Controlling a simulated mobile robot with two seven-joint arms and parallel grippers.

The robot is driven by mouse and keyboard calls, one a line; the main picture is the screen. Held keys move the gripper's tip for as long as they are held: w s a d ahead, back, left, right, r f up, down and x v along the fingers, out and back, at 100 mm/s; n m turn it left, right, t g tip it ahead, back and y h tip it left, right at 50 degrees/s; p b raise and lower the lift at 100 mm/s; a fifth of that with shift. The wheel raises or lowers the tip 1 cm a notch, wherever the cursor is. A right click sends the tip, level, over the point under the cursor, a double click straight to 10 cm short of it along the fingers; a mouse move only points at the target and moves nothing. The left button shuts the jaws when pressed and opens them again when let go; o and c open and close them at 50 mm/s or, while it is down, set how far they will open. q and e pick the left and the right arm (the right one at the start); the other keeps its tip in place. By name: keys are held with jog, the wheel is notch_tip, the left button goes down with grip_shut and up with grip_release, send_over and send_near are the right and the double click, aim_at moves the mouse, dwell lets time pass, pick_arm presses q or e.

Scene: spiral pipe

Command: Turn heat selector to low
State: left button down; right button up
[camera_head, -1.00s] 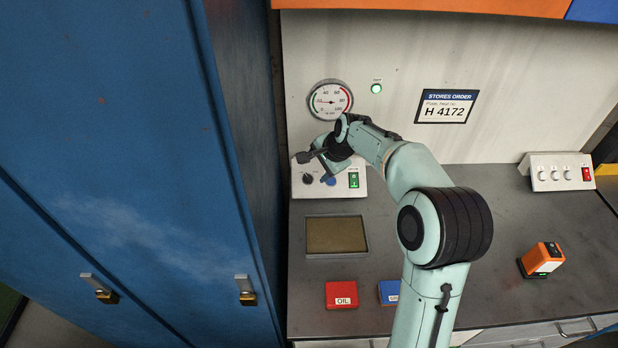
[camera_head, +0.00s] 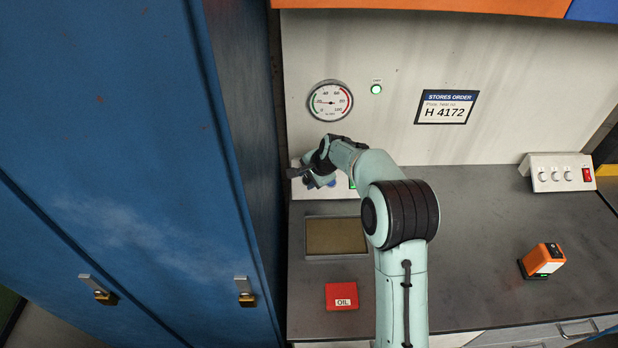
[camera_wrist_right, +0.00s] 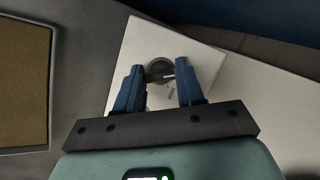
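The heat selector is a dark round knob (camera_wrist_right: 160,69) with a pale pointer line, on a white control box (camera_wrist_right: 141,45). A printed word, probably HIGH, lies beside it. In the head view the box (camera_head: 300,194) is at the back left of the bench, and my right arm hides most of it, including the knob. My right gripper (camera_wrist_right: 160,66) has its two blue fingers apart, one on each side of the knob in the wrist view. I cannot tell whether they touch it. In the head view this gripper (camera_head: 318,182) is over the box. My left gripper is not in view.
A round gauge (camera_head: 330,101) and a green lamp (camera_head: 376,89) are on the wall above. A blue cabinet (camera_head: 120,150) stands close on the left. A brown-topped recessed plate (camera_head: 336,236) and a red OIL block (camera_head: 341,296) are in front.

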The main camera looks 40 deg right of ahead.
jog(key=c, duration=0.3)
jog(key=n+p, duration=0.1)
jog(key=n+g+p, duration=0.1)
jog(key=shift+w+r+n, duration=0.1)
jog(key=shift+r+n, duration=0.15)
jog(key=shift+n, duration=0.05)
jog(key=shift+f, duration=0.1)
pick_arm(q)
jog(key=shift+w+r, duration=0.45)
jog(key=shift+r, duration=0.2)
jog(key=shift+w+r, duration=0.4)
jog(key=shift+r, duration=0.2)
pick_arm(e)
jog(key=o, duration=1)
jog(key=shift+f, duration=0.1)
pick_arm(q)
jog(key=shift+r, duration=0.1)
pick_arm(e)
jog(key=v, duration=1.3)
jog(key=shift+r, duration=0.2)
